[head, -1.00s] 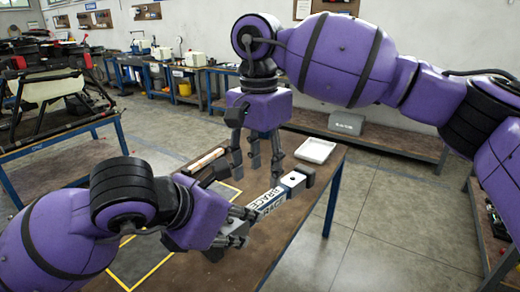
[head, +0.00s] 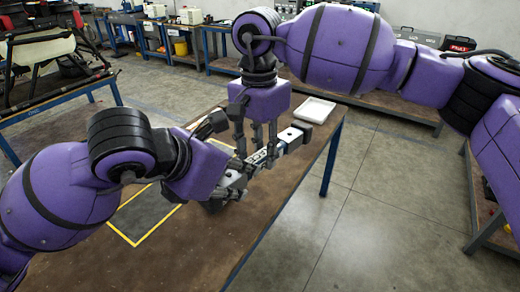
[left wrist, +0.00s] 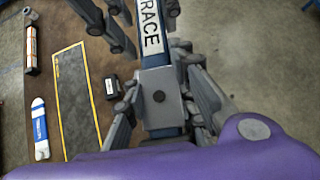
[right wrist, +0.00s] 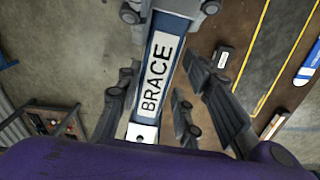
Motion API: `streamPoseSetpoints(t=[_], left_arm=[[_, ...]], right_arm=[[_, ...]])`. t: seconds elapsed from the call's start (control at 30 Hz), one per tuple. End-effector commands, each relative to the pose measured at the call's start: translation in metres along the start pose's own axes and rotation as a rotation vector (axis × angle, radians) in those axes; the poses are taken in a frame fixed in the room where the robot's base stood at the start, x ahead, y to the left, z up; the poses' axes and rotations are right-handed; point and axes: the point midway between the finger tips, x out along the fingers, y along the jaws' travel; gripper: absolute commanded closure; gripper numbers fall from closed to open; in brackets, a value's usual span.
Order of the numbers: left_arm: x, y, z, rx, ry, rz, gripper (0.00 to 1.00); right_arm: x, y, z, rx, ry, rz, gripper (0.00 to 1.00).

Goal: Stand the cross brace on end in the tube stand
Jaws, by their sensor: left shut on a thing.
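The cross brace is a long bar with a dark blue body, pale ends and a white BRACE label. It shows in the head view (head: 291,136), left wrist view (left wrist: 160,98) and right wrist view (right wrist: 155,78). My left gripper (head: 240,176) is shut on its near end and holds it above the table, slanting away to the right. My right gripper (head: 258,143) points down over the brace from above. Its fingers stand apart on both sides of the bar in the right wrist view. I cannot identify the tube stand with certainty; the arms hide part of the table.
The brown table (head: 270,222) carries a yellow-bordered dark mat (head: 145,215) and a white tray (head: 314,109) at its far end. The left wrist view shows a small black labelled block (left wrist: 111,87) and a blue-and-white bottle-like object (left wrist: 40,130). The table's front right is clear.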

Motion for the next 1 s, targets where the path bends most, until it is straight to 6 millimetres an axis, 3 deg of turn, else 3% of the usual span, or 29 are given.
streamPoseSetpoints(t=[0.03,0.17,0.23,0.27,0.43,0.87,1.0], left_arm=[[-0.0011,-0.0051,0.0016,0.007,-0.007,-0.013,1.00],[-0.0013,-0.0073,0.0018,0.010,-0.009,-0.019,1.00],[-0.0015,-0.0086,0.0019,0.012,-0.009,-0.022,1.00],[-0.0015,-0.0091,0.0019,0.013,-0.010,-0.023,0.73],[-0.0013,-0.0091,0.0013,0.012,-0.008,-0.023,0.52],[-0.0011,-0.0051,0.0012,0.007,-0.005,-0.013,0.52],[-0.0088,-0.0044,0.0099,0.009,-0.008,-0.011,0.52]], right_arm=[[-0.0007,-0.0024,0.0004,-0.001,0.000,-0.009,0.83],[-0.0010,-0.0033,0.0006,-0.001,0.000,-0.012,1.00],[-0.0012,-0.0040,0.0007,-0.001,0.000,-0.014,1.00],[-0.0019,-0.0043,0.0006,-0.001,0.001,-0.016,1.00],[-0.0020,-0.0042,0.0001,0.001,0.002,-0.015,1.00],[-0.0015,-0.0025,0.0001,0.000,0.001,-0.010,1.00],[-0.0015,-0.0022,0.0001,0.000,0.001,-0.009,1.00]])
